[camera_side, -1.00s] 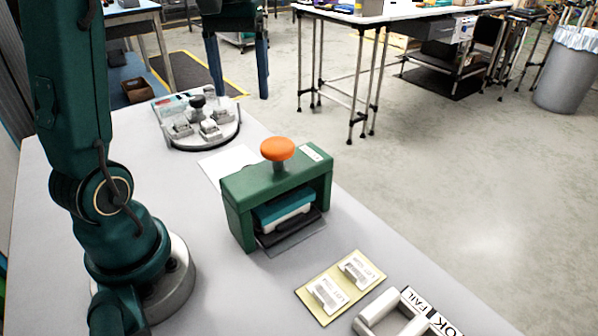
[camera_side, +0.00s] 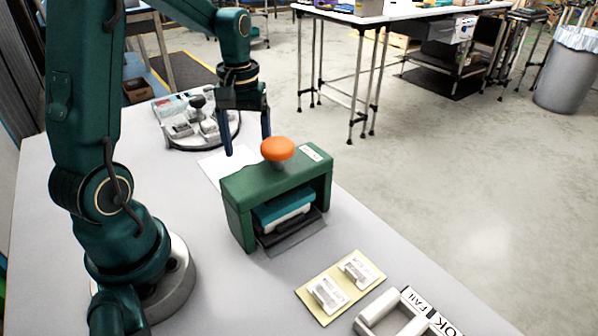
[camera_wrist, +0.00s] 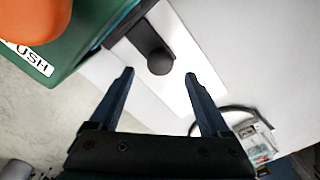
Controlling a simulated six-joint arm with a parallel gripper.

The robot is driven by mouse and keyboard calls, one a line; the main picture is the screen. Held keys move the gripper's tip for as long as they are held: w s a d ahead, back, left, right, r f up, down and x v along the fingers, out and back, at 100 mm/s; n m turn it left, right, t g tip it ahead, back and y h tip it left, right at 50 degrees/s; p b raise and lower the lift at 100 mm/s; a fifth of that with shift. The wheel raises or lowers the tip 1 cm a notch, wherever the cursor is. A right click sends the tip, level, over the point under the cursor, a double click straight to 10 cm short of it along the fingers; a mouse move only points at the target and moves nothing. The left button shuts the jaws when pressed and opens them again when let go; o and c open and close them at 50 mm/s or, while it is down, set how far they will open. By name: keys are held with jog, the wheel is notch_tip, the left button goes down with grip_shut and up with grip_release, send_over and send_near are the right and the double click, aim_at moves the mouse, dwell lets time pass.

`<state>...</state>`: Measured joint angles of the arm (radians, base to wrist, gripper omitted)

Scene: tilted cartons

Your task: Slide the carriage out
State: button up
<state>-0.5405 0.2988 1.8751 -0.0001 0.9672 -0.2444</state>
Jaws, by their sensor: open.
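The green press (camera_side: 238,205) stands on the table with an orange round button (camera_side: 278,149) on top. In its opening a teal and white block (camera_side: 283,211) sits above the dark carriage (camera_side: 305,224). In the wrist view a dark strip with a round black knob (camera_wrist: 160,62) sticks out of the press's back side over a white strip. The knob is hidden behind the press in the side view. My gripper (camera_side: 247,143) is open and empty, pointing down behind the press. In the wrist view its fingertips (camera_wrist: 159,76) lie on either side of the knob, just short of it; their height relation is unclear.
A round fixture (camera_side: 225,137) with several grey parts stands at the table's back. A yellow mat (camera_side: 340,287) with two white-grey parts and a light grey frame (camera_side: 390,318) lie in front, beside OK and FAIL labels (camera_side: 425,310). Bare table lies left of the press.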

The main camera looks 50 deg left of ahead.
jog(key=shift+f, duration=2.15)
jog(key=shift+c, duration=0.3)
grip_shut()
